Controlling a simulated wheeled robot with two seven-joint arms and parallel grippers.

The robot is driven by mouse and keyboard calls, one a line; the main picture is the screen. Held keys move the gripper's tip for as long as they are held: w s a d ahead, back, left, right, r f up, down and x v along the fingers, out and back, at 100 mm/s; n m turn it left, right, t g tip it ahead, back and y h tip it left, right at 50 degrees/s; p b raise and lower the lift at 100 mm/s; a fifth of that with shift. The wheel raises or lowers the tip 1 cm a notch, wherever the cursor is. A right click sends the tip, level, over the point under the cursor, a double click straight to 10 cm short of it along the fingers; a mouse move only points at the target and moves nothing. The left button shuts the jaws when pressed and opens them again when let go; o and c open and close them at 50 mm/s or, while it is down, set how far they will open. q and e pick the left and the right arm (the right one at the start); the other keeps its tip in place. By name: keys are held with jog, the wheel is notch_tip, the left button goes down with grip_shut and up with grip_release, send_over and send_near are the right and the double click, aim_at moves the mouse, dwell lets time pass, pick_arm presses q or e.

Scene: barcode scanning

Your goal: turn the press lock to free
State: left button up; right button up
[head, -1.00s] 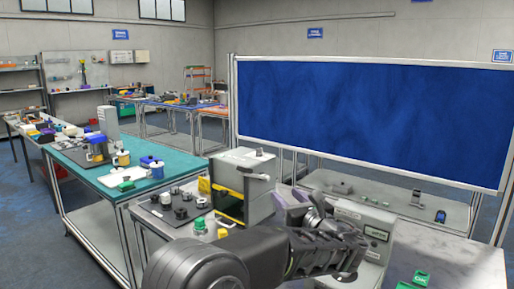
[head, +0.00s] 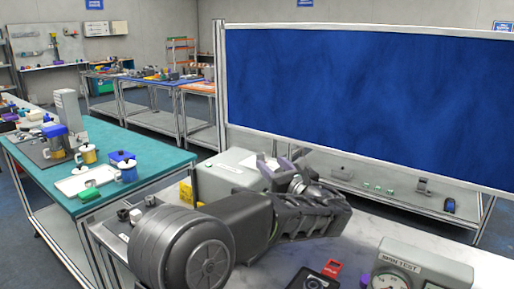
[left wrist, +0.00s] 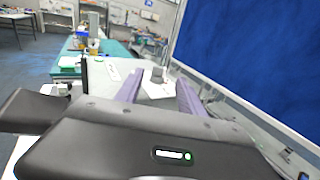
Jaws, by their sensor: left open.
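A grey box (head: 222,168) with a pale label on top stands on the bench beyond my left arm; I take it for the press. In the left wrist view, a small grey block-shaped knob (left wrist: 157,75) stands on a pale top; it may be the lock. My left gripper (head: 284,166) has purple fingers spread apart and empty, at the right end of the box. In the left wrist view its fingers (left wrist: 160,84) point towards the knob, which shows between their tips. I cannot tell whether they touch it.
A grey gauge device (head: 425,268) and a dark tray with a red tag (head: 332,268) are at the front right of the marbled bench. A teal table (head: 150,165) with cups and parts is at left. A blue board (head: 370,105) stands behind.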

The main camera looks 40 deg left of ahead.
aim_at(262, 155)
pick_arm(q)
jog(key=shift+s+r, duration=0.1)
jog(key=shift+p+x, duration=0.4)
jog(key=shift+x, duration=3.5)
grip_shut()
